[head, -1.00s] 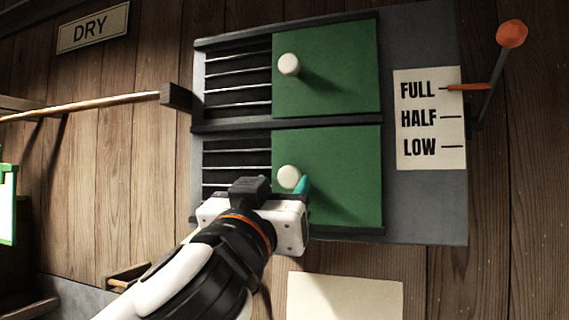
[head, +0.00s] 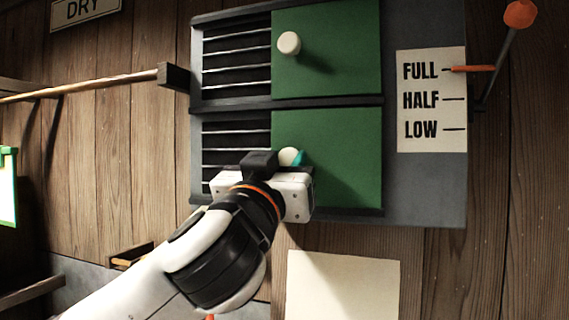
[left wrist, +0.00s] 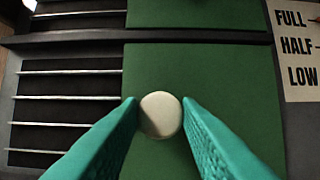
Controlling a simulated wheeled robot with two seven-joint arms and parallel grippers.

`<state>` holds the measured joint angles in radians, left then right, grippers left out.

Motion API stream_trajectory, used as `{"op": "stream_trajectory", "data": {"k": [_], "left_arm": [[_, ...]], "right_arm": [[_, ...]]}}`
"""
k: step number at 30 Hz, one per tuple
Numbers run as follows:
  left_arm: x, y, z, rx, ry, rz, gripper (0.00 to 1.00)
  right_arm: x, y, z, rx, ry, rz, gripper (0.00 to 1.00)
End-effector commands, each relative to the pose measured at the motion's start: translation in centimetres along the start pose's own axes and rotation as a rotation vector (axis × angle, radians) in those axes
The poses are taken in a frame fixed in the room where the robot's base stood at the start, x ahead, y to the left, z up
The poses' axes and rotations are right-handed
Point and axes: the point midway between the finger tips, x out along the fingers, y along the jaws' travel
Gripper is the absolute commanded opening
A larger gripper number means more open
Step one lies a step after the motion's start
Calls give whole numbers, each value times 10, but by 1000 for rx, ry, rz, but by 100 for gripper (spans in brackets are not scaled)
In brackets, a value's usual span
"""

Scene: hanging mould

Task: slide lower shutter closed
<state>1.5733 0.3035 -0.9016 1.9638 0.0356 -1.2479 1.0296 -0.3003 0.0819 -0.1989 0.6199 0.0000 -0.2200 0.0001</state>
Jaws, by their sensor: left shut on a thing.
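The lower shutter (head: 340,160) is a green panel with a round white knob. It covers the right part of the lower opening, and the dark louvre slats (head: 236,135) to its left are exposed. My left gripper (head: 297,158) is at the knob (head: 288,155), partly hiding it in the head view. In the left wrist view the teal fingers (left wrist: 160,115) stand on either side of the knob (left wrist: 160,114), shut on it. My right gripper is not in view.
The upper shutter (head: 345,50), also green with a white knob (head: 288,43), sits above in the same grey frame. A FULL/HALF/LOW card (head: 432,100) and an orange-knobbed lever (head: 519,14) are at right. A wooden rod (head: 90,88) extends at left.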

Motion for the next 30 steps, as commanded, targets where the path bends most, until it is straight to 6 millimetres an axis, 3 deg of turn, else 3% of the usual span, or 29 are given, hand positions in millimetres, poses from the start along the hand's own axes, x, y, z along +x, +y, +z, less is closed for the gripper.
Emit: {"op": "stream_trajectory", "data": {"k": [4, 8, 21, 30], "left_arm": [[0, 9, -2, -3, 2, 2, 0], [-1, 30, -4, -3, 2, 5, 0], [0, 132, -1, -1, 2, 7, 0], [0, 159, 0, 0, 2, 3, 0]], "right_arm": [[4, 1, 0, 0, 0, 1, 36], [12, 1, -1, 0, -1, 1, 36], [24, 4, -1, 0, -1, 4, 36], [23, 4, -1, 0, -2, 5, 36]]}}
